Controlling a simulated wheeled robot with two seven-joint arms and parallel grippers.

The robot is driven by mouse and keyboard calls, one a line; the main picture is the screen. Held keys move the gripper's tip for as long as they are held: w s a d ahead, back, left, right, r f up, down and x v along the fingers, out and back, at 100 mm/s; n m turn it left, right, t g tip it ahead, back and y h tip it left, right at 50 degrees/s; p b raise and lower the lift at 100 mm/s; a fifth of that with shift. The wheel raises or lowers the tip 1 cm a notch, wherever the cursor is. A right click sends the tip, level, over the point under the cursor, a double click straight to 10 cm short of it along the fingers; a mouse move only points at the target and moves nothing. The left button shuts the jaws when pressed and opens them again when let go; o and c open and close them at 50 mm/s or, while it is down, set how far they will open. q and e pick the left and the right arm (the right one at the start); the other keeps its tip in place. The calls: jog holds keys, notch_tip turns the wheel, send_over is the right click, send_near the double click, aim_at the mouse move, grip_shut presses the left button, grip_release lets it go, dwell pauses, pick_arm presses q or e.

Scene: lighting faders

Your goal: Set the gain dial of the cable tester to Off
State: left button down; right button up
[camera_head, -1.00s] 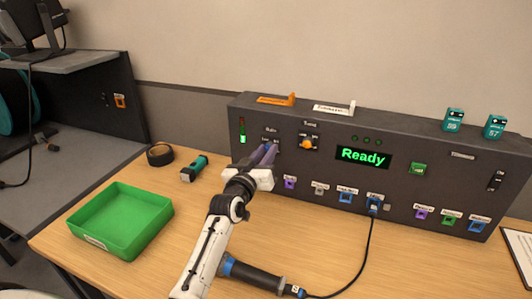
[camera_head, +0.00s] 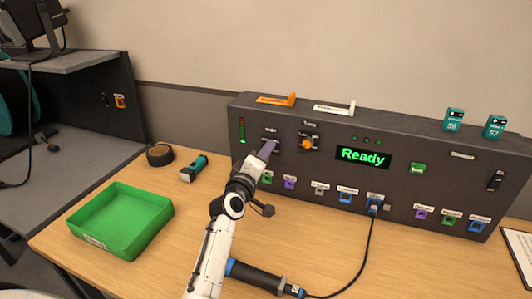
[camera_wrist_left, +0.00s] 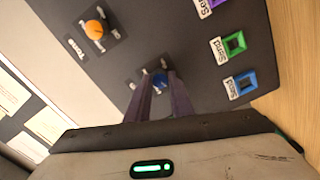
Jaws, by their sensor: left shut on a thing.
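The cable tester (camera_head: 400,160) is a long dark box at the back of the table, its display reading "Ready". Its gain dial is at the left of the front panel, mostly hidden behind my left gripper (camera_head: 270,145) in the head view. In the left wrist view, a blue dial (camera_wrist_left: 158,79) shows between the fingertips of my left gripper (camera_wrist_left: 158,83), which is shut on it. The dial's pointer setting is hidden by the fingers. My right gripper is not in view.
An orange dial (camera_head: 306,144) sits right of the gain dial, also in the left wrist view (camera_wrist_left: 94,29). Coloured sockets line the panel's lower edge; a cable plugs into one. A green tray (camera_head: 122,250), tape roll (camera_head: 160,154) and teal-and-black tool (camera_head: 194,168) lie left.

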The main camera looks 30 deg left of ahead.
pick_arm(q)
jog(key=shift+f+n, duration=0.1)
jog(key=shift+n, duration=2.1)
jog(key=c, duration=1.6)
grip_release()
jog(key=shift+o, duration=0.2)
